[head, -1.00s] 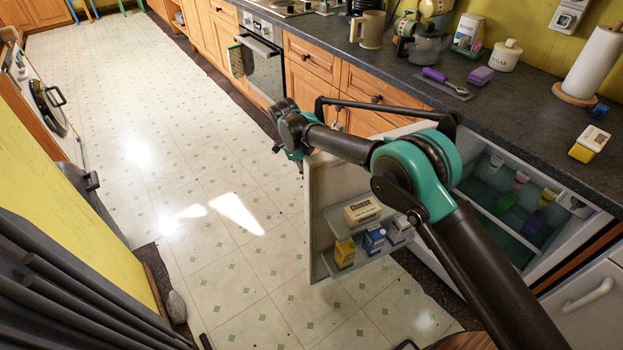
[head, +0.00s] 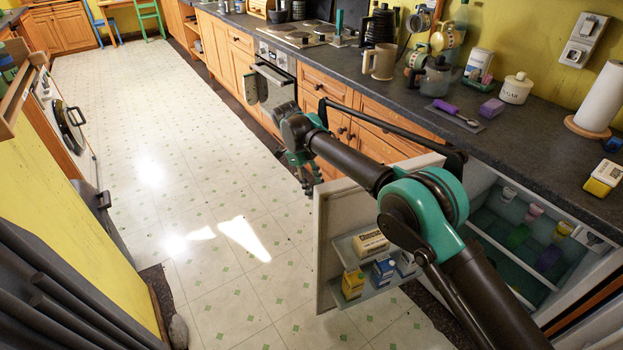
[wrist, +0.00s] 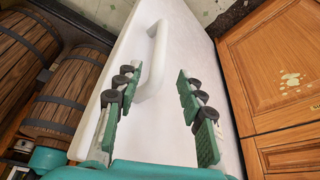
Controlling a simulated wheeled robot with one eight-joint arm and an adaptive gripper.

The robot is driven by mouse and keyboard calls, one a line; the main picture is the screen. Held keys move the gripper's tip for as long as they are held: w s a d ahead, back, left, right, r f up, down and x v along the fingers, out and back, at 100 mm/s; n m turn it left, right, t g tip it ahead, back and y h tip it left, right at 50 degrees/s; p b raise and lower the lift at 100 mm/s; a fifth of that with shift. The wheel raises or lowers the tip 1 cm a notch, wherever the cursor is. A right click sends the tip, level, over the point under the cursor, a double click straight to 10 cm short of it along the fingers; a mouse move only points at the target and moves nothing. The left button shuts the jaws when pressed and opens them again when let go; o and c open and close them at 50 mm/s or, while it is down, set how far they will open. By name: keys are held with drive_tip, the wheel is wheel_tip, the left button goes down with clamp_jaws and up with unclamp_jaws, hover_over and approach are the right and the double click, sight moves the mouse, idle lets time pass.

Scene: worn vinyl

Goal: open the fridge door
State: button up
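The white fridge door (head: 325,262) stands wide open from the fridge (head: 515,245) under the counter in the head view. Its inner shelves face me and hold small cartons. In the wrist view, the door's white outer face (wrist: 195,35) fills the middle, with a white handle (wrist: 158,60) on it. My gripper (wrist: 160,88) is open, with its two green fingers apart over the outer face. The handle lies beyond the left finger and partly between the fingers; I see no grip on it. In the head view, my gripper (head: 303,175) is partly hidden behind the arm, on the door's far side.
Wooden cabinets (head: 230,65) and an oven (head: 275,75) line the wall past the door. The tiled floor (head: 150,180) left of the door is clear. Barrels (wrist: 65,90) show left in the wrist view. The counter (head: 560,150) holds mugs, a canister and a paper roll.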

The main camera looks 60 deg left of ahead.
drive_tip(key=shift+v, duration=1.9)
drive_tip(key=shift+d, duration=0.1)
